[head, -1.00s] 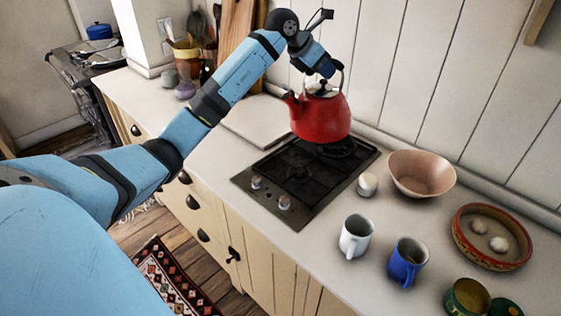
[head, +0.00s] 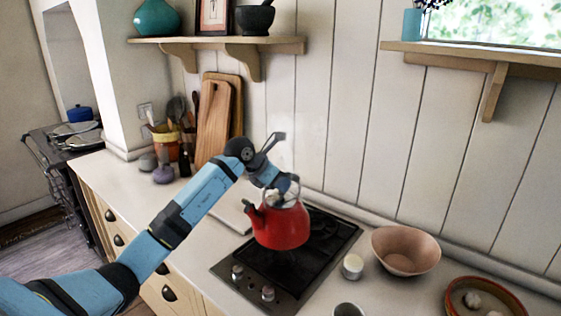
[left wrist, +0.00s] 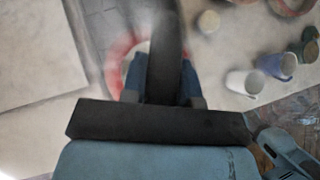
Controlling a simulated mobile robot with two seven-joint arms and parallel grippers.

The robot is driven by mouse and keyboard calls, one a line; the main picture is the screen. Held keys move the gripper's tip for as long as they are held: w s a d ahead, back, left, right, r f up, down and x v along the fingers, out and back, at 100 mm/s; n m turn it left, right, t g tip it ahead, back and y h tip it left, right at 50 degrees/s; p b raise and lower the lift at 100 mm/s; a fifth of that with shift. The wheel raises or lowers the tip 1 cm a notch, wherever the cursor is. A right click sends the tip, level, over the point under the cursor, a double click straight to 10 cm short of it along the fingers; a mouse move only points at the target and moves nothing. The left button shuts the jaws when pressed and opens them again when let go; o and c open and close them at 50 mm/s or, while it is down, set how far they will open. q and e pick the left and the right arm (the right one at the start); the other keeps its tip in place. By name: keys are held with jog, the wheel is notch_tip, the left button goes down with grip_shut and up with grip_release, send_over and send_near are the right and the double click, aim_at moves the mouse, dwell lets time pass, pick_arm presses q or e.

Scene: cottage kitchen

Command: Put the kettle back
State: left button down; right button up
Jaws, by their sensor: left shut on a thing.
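The red kettle (head: 281,227) is upright over the black hob (head: 333,236), covering its middle and left part. I cannot tell whether its base touches the hob. My left gripper (head: 283,189) is shut on the kettle's handle, above the lid. In the left wrist view, part of the red kettle (left wrist: 116,52) shows blurred beyond my fingers, and the handle grip is mostly hidden.
A pale bowl (head: 405,251) and a small white pot (head: 352,266) stand right of the hob. A red-rimmed dish (head: 449,297) is farther right. A pale board (head: 229,214) lies left of the hob. Mugs, white (left wrist: 245,82) and blue (left wrist: 277,66), show in the wrist view.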

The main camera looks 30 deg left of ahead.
aim_at(281, 210)
pick_arm(q)
notch_tip(281, 210, down, 9)
jog(key=shift+f+p, duration=0.15)
jog(key=shift+p, duration=0.7)
jog(key=shift+f, duration=0.1)
jog(key=shift+f, duration=0.15)
jog(key=c, duration=0.9)
grip_release()
jog(key=shift+f, duration=0.1)
jog(key=shift+s+d, duration=0.1)
